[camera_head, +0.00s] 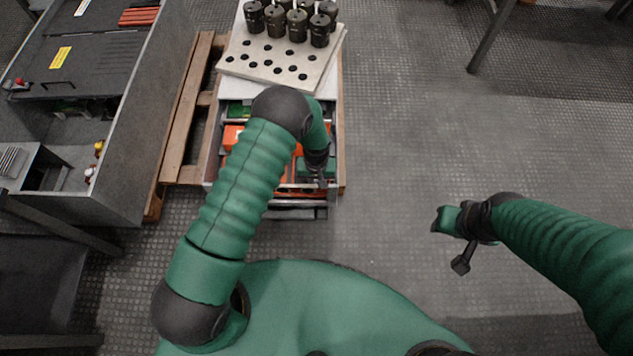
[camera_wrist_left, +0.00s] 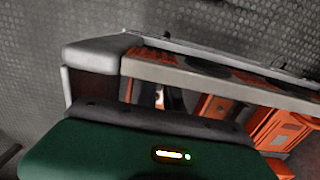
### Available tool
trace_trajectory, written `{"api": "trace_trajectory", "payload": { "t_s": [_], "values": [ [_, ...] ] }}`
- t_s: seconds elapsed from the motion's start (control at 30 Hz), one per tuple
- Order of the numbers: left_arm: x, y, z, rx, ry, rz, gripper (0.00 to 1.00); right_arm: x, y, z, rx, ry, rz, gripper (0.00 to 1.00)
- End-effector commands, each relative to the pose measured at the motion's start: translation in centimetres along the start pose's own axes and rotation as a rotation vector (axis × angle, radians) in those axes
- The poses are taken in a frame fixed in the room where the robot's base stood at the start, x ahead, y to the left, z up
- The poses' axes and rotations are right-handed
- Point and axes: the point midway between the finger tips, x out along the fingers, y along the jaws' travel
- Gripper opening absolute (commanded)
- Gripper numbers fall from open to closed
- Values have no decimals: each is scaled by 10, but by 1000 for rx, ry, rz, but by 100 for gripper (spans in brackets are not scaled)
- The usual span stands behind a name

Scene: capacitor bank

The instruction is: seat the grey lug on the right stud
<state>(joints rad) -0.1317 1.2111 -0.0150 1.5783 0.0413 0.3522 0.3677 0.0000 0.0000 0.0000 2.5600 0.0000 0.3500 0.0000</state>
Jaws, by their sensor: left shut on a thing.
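My left gripper (camera_head: 320,182) is low over the front of the open cart (camera_head: 340,150), at its right side. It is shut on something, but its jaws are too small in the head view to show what. In the left wrist view the green gripper body (camera_wrist_left: 130,155) fills the bottom, beside a pale grey bar (camera_wrist_left: 215,82) and a grey rounded block (camera_wrist_left: 95,50). I cannot make out a grey lug or a right stud in either view.
Several black cylinders (camera_head: 297,24) stand on a pale perforated board (camera_head: 270,62) on the cart. Orange parts (camera_head: 233,137) lie inside the cart; orange pieces also show in the left wrist view (camera_wrist_left: 285,130). A pallet (camera_head: 186,130) and a grey bench (camera_head: 150,120) stand left.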

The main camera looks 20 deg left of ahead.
Motion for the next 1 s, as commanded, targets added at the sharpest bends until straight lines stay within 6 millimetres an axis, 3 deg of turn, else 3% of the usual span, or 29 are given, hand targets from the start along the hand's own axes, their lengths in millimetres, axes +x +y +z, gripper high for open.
{"api": "trace_trajectory", "payload": {
  "t_s": [0.03, 0.2, 0.47, 0.57, 0.67, 1.0],
  "values": [
    [0, 0, 0, 0, 0, 0, 13, 0, 0, 0, 0, 0, 0, 36],
    [0, 0, 0, 0, 0, 0, 36, 0, 0, 0, 0, 0, 0, 36],
    [-1, 0, 0, 0, 1, 0, 36, 0, 0, 0, 0, 0, 0, 36],
    [-9, 0, -1, 0, 1, 0, 36, -5, 0, -1, 0, 0, 0, 36],
    [-31, 0, -1, 0, 2, 0, 36, -15, 0, -4, 0, 0, 0, 36],
    [-129, 1, -1, 0, 1, 1, 36, -52, 0, -12, 0, 0, 0, 36]
  ]
}}
